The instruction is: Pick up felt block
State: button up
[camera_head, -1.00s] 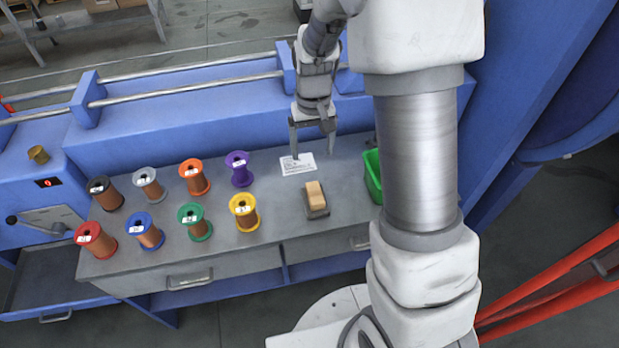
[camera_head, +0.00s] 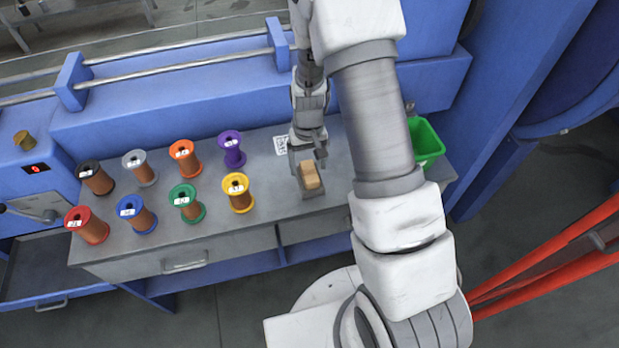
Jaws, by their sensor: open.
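The felt block (camera_head: 309,174) is a small tan block. It rests on a dark grey holder (camera_head: 313,192) near the front edge of the grey bench top. My gripper (camera_head: 307,160) points down right at the block's far end, with its jaws open. One finger shows at the left of the block and the other at its far right. I cannot tell whether the fingers touch the block.
Several wire spools, such as the yellow one (camera_head: 238,193) and the purple one (camera_head: 232,151), stand in two rows to the left. A green bin (camera_head: 425,143) stands to the right, partly behind my arm. A blue machine beam (camera_head: 180,108) runs along the back.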

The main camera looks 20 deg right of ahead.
notch_tip(320, 180, down, 4)
jog(key=shift+d+r, duration=0.15)
jog(key=shift+r, duration=0.1)
jog(key=shift+c, duration=0.2)
jog(key=c, duration=1.1)
jog(key=shift+r, duration=0.55)
jog(key=r, duration=0.4)
jog(key=shift+s+d, duration=0.4)
jog(key=s+d+r+p, duration=0.1)
jog(key=s+d+r, duration=0.4)
jog(key=s+d, duration=0.15)
notch_tip(320, 180, up, 7)
jog(key=p, duration=0.5)
send_over(309, 171)
jog(key=s, duration=0.1)
jog(key=shift+s+f, duration=0.15)
jog(key=shift+s, duration=0.05)
